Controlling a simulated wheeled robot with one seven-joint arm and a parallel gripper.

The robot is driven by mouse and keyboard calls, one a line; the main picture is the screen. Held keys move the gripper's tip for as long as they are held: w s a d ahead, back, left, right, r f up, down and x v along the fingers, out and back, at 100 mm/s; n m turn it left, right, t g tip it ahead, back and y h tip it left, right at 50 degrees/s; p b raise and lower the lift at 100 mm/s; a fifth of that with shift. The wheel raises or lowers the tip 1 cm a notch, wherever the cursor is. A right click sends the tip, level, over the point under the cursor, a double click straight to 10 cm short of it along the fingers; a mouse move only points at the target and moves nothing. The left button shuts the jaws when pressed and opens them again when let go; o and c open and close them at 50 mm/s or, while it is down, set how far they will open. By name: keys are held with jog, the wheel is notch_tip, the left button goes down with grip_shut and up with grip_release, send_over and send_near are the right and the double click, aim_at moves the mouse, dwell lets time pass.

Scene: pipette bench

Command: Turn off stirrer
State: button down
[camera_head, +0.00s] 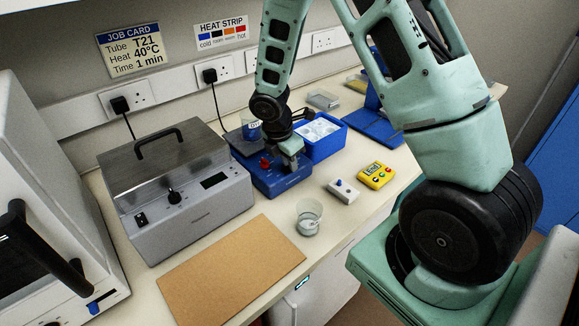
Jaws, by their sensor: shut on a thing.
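The stirrer (283,186) is a blue box with a dark plate at its back, in the middle of the bench. A beaker with blue marking (251,130) stands on that plate. A red control (265,162) shows on its top, left of my gripper. My gripper (293,163) points down at the right part of the stirrer's top. Its fingers are shut on a small part there, which they hide; it looks like a control of the stirrer. I cannot tell the position of this control.
A grey lidded bath (185,199) stands left of the stirrer, and a blue ice tray (333,146) stands right. In front are a glass beaker (309,217), a small white switch box (343,191), a yellow button box (375,175) and a brown mat (232,272).

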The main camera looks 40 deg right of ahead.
jog(key=c, duration=1.3)
grip_release()
jog(key=v, duration=1.7)
jog(key=shift+r+b, duration=0.2)
jog(key=shift+b, duration=0.2)
jog(key=s+a+m+y, duration=0.1)
jog(key=s+a+m, duration=0.2)
jog(key=s+a, duration=0.4)
jog(key=s+a+f+m+y+b, duration=0.1)
jog(key=s+a+m, duration=0.3)
jog(key=s, duration=0.5)
jog(key=s+a+f+m+y, duration=0.1)
jog(key=s+a+m, duration=0.2)
jog(key=s+a, duration=0.5)
jog(key=shift+a+f+m+y, duration=0.15)
jog(key=shift+a+m+y, duration=0.15)
jog(key=shift+a, duration=0.5)
